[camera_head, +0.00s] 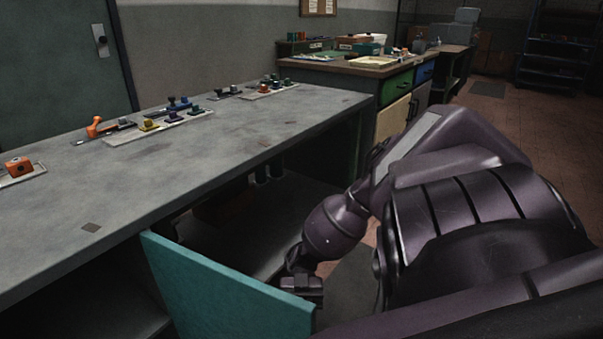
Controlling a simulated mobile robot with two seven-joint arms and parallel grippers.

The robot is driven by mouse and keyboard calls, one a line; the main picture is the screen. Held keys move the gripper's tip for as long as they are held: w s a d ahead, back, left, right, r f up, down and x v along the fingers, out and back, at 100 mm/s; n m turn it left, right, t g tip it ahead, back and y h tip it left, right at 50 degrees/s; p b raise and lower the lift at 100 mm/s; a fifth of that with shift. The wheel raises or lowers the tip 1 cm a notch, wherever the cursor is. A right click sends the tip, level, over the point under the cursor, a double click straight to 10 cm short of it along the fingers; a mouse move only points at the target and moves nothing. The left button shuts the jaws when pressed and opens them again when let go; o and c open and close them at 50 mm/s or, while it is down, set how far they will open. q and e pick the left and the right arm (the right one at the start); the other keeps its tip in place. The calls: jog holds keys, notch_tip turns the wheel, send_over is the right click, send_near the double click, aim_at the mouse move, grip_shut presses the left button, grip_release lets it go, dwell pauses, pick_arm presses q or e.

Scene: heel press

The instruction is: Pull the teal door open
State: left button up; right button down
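The teal door (215,290) stands swung out from the front of the grey workbench (200,165). Its left edge is at the bench front and its free edge points to the lower right. The dark cabinet space behind it is visible. My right arm comes in from the right, and my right gripper (301,285) is at the upper corner of the door's free edge, on the inner side. It looks close to or touching the door; contact is unclear. Its fingers are small and dark, so their opening cannot be made out. My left gripper is out of view.
Inside the cabinet are a dark reddish box (224,203) and green boots or bottles (268,170). Levers and knobs, including an orange handle (97,127), line the bench top. A second cluttered bench (385,68) stands behind. Open floor (560,125) lies to the right.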

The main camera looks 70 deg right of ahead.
jog(key=shift+d, duration=0.1)
dwell(0.3)
jog(key=c, duration=1.1)
grip_release()
jog(key=shift+b+v, duration=0.55)
jog(key=shift+v, duration=4.85)
